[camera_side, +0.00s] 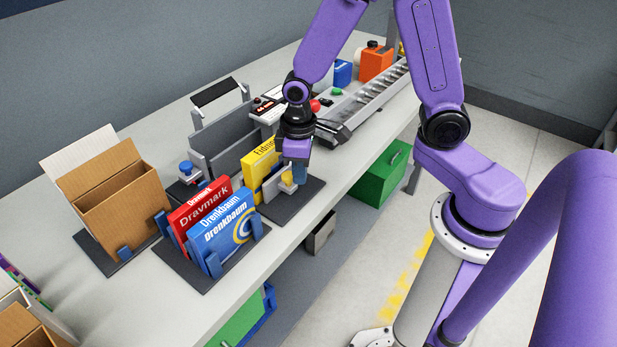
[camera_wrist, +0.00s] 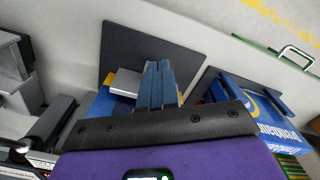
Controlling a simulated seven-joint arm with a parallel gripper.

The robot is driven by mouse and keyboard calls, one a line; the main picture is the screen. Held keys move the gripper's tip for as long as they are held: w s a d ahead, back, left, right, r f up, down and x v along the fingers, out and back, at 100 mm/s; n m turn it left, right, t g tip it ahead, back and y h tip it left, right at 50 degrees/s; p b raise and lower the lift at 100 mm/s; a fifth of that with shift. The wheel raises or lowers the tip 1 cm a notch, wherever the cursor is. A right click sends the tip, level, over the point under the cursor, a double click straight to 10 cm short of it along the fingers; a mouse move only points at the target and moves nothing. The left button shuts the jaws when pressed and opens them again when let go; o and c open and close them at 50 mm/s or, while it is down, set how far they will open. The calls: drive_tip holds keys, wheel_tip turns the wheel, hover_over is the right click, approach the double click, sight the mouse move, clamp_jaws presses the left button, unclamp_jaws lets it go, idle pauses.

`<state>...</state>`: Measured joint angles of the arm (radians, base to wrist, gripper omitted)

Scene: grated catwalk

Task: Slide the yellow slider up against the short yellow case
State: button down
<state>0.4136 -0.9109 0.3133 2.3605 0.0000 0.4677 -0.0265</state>
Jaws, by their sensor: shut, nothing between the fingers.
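The short yellow case (camera_side: 257,160) stands upright on a dark base plate on the bench in the side view. The yellow slider (camera_side: 287,179) is a small yellow piece on a grey support on the same plate, just right of the case; I cannot tell whether they touch. My gripper (camera_side: 300,178) is shut and empty, its blue fingers low beside the slider on its right. In the wrist view the closed fingers (camera_wrist: 157,82) point down over the dark plate (camera_wrist: 150,45), beside a pale metal piece (camera_wrist: 126,82). The slider is not clearly visible there.
Red and blue boxes (camera_side: 222,228) stand in a rack close in front. An open cardboard box (camera_side: 115,205) and a grey holder (camera_side: 220,135) stand to the left. A blue-knobbed fixture (camera_side: 187,172) is behind the boxes. The bench's front edge is near on the right.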

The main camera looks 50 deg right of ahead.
drive_tip(key=shift+w, duration=1.05)
drive_tip(key=shift+s+a, duration=0.1)
drive_tip(key=shift+s, duration=0.05)
drive_tip(key=shift+s, duration=0.5)
wheel_tip(320, 180, up, 6)
idle(0.9)
drive_tip(key=s+d+r+n, duration=0.1)
drive_tip(key=s+r+n, duration=0.1)
drive_tip(key=s, duration=0.7)
drive_tip(key=s+d+r+n, duration=0.1)
drive_tip(key=s+r+n, duration=0.2)
drive_tip(key=s, duration=0.7)
drive_tip(key=shift+s+n, duration=0.3)
drive_tip(key=shift+n, duration=0.5)
